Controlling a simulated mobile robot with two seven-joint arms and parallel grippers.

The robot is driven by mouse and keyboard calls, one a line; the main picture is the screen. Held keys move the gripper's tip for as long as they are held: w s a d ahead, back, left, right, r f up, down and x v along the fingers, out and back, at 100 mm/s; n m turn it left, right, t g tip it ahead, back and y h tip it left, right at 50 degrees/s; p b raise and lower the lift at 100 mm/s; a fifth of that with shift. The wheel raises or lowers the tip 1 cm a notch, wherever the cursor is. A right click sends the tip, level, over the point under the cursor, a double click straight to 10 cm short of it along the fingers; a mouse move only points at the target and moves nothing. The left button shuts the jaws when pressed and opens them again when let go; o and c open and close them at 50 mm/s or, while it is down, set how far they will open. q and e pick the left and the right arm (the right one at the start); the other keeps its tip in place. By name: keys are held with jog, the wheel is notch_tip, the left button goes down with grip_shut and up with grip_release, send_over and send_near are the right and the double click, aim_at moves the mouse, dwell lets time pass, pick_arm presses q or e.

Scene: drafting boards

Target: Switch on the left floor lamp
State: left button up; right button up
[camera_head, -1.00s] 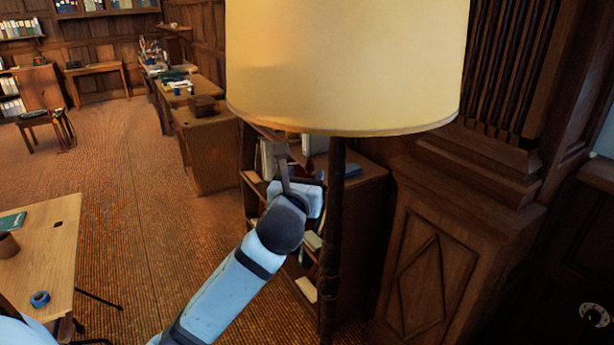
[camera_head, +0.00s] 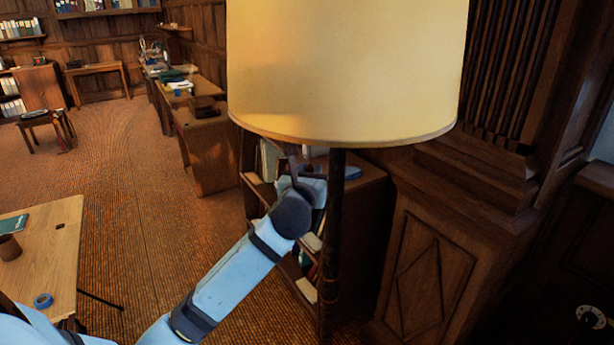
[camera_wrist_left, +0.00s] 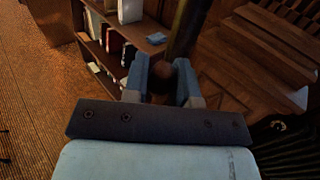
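The floor lamp has a large cream shade (camera_head: 345,75) and a dark slim pole (camera_head: 333,245), upright in the middle of the head view. I cannot tell whether it is lit, and no switch is clearly visible. My left gripper (camera_head: 303,165) is just below the shade's lower rim, left of the pole; its fingertips are partly hidden in the shade's shadow. In the left wrist view its two fingers (camera_wrist_left: 161,72) stand apart with nothing clearly held. The pole (camera_wrist_left: 188,30) rises just beyond the right finger there. My right gripper is not in view.
A low bookcase (camera_head: 372,185) stands behind the pole. Carved wood panelling (camera_head: 430,265) closes the right side. A light wooden table (camera_head: 50,235) with a blue tape roll (camera_head: 43,300) is at left. Open carpet lies between the table and the lamp.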

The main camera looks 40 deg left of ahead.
pick_arm(q)
jog(key=shift+c, duration=0.3)
jog(key=shift+f, duration=0.7)
jog(key=o, duration=0.9)
jog(key=shift+s, duration=0.1)
jog(key=p+v, duration=0.3)
jog(key=v, duration=0.5)
